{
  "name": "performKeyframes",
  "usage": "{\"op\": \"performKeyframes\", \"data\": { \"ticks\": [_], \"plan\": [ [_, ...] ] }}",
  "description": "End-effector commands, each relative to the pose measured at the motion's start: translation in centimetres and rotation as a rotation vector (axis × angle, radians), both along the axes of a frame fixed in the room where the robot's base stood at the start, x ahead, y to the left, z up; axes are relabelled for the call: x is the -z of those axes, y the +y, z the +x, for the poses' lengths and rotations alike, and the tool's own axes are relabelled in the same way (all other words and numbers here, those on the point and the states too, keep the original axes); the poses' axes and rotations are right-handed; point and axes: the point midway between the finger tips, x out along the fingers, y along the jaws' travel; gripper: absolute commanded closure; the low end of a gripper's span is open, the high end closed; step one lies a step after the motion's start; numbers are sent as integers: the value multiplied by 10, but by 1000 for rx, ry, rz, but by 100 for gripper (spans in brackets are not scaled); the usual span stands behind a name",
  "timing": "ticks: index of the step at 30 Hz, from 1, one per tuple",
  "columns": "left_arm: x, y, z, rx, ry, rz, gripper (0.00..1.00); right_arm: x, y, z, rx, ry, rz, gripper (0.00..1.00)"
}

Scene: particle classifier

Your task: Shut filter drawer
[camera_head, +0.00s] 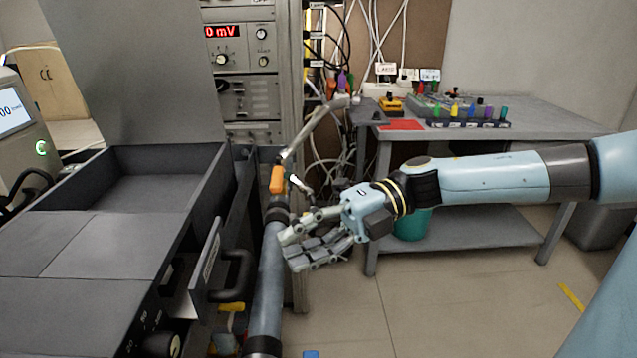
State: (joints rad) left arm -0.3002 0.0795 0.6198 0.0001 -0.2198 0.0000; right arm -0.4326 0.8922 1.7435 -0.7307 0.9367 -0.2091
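The filter drawer (205,264) sticks out of the grey cabinet at left. Its narrow front panel is seen nearly edge-on, with a black handle (239,275) on its right side. My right gripper (290,250) comes in from the right, with its jointed fingers pointing left. It is to the right of the handle and apart from it in the picture, and the fingertips overlap a blue-grey pipe. I see nothing held in it, but the gap between the fingers is unclear. My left gripper is not in view.
An open grey bin (160,190) tops the cabinet. A bench (540,122) with colored items stands behind my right arm. The floor (440,300) in front is mostly clear.

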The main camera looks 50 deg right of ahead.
Motion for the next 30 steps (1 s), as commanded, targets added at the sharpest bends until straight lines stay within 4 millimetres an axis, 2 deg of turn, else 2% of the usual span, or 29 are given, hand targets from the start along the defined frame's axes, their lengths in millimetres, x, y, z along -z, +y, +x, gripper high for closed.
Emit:
{"op": "performKeyframes", "data": {
  "ticks": [3,6,17,20,23,24,27,30],
  "plan": [
    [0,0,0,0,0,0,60,-3,-18,-9,-2,6,-4,75],
    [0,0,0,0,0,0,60,-5,-27,-14,-2,3,-3,75],
    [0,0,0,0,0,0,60,-8,-33,-16,1,-2,1,75],
    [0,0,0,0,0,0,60,-9,-32,-17,-6,3,8,84],
    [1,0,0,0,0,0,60,-13,-30,-31,-73,32,52,98],
    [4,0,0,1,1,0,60,-15,-32,-39,-121,50,76,100],
    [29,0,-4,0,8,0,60,-13,-48,-49,-270,83,111,100],
    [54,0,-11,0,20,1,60,-12,-70,-46,-382,93,105,100]
  ]
}}
